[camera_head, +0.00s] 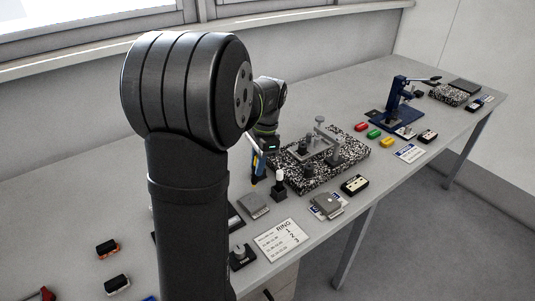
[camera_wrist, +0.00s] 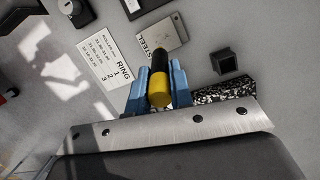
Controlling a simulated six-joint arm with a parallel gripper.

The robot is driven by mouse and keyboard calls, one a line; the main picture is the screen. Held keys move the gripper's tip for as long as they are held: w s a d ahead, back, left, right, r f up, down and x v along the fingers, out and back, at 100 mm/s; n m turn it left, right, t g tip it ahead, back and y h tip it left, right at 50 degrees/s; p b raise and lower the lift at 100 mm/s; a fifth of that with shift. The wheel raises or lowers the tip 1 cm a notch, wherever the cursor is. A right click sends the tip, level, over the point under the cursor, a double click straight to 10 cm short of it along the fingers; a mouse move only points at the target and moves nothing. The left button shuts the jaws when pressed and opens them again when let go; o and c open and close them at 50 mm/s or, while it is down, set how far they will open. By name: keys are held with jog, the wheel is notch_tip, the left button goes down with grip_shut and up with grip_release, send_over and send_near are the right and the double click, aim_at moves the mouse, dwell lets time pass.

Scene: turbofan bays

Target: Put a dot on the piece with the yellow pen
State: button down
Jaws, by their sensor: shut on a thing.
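My gripper (camera_wrist: 157,86) is shut on the yellow pen (camera_wrist: 158,92), with a blue finger on each side of it. The pen has a yellow body and a black end that points away from the wrist. In the head view the pen (camera_head: 256,164) hangs almost upright, its black end down, above the bench. The piece, a flat grey block marked STEEL (camera_wrist: 170,31), lies just beyond the black end in the wrist view. In the head view the block (camera_head: 254,205) is below the gripper. I cannot tell the gap between pen and block.
A square black holder (camera_wrist: 224,62) stands beside the block, near a speckled stone plate (camera_head: 350,160) carrying a metal fixture. A white RING card (camera_head: 282,242) and a knobbed black device (camera_head: 240,257) lie nearer. My arm hides part of the bench.

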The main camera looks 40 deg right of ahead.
jog(key=shift+d+x, duration=0.2)
jog(key=shift+x, duration=0.7)
jog(key=shift+d+x, duration=0.15)
jog(key=shift+x, duration=0.7)
jog(key=shift+d+x, duration=0.2)
jog(key=shift+x, duration=0.7)
jog(key=shift+f, duration=0.7)
jog(key=shift+a+v, duration=0.25)
jog(key=shift+v, duration=0.9)
jog(key=shift+a+v, duration=0.25)
jog(key=shift+v, duration=0.9)
jog(key=shift+a+v, duration=0.2)
jog(key=shift+v, duration=0.95)
jog(key=shift+r, duration=0.15)
jog(key=shift+d, duration=0.1)
